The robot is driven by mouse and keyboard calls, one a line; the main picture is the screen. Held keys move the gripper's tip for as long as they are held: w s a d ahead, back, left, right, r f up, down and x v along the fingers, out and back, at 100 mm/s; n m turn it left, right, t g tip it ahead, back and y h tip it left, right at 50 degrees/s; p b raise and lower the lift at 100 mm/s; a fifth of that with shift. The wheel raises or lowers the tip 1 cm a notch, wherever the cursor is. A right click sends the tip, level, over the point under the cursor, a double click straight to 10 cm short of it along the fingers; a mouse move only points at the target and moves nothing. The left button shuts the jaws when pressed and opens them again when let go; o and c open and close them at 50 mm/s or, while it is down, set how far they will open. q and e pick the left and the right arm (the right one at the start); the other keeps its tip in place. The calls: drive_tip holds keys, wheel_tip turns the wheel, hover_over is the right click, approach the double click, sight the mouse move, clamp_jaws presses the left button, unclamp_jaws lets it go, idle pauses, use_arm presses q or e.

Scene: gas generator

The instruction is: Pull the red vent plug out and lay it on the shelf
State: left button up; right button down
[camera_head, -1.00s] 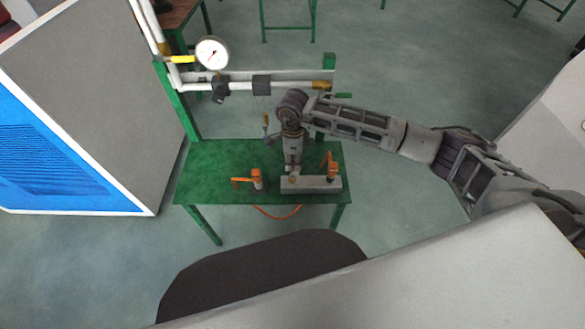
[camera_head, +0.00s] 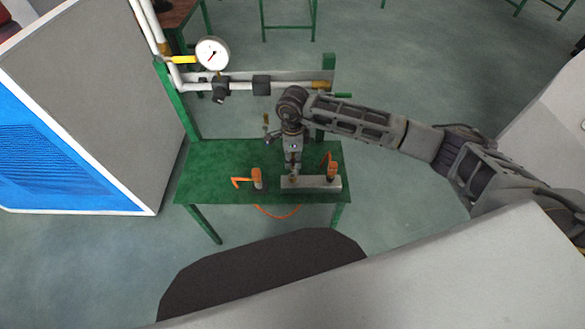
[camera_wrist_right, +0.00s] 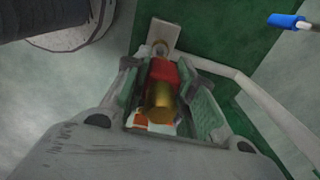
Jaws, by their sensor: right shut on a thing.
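My right gripper (camera_head: 293,168) is over the grey block (camera_head: 311,184) at the front of the green shelf (camera_head: 215,165). In the right wrist view its fingers (camera_wrist_right: 163,80) are shut on the red vent plug (camera_wrist_right: 164,70), with a brass-coloured cylinder (camera_wrist_right: 160,98) on its near side. A small round metal part (camera_wrist_right: 160,48) shows beyond the plug. The plug is too small to make out in the head view, and I cannot tell whether it is clear of its seat. My left gripper is out of view.
Orange-handled valves (camera_head: 257,178) (camera_head: 332,171) stand on both sides of my right gripper. Behind are white pipes (camera_head: 295,86) with a pressure gauge (camera_head: 212,53). The shelf's left part is mostly bare. A grey panel (camera_head: 100,90) stands at the left.

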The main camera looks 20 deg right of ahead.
drive_tip(key=shift+r+p, duration=0.5)
drive_tip(key=shift+r, duration=0.85)
idle(0.7)
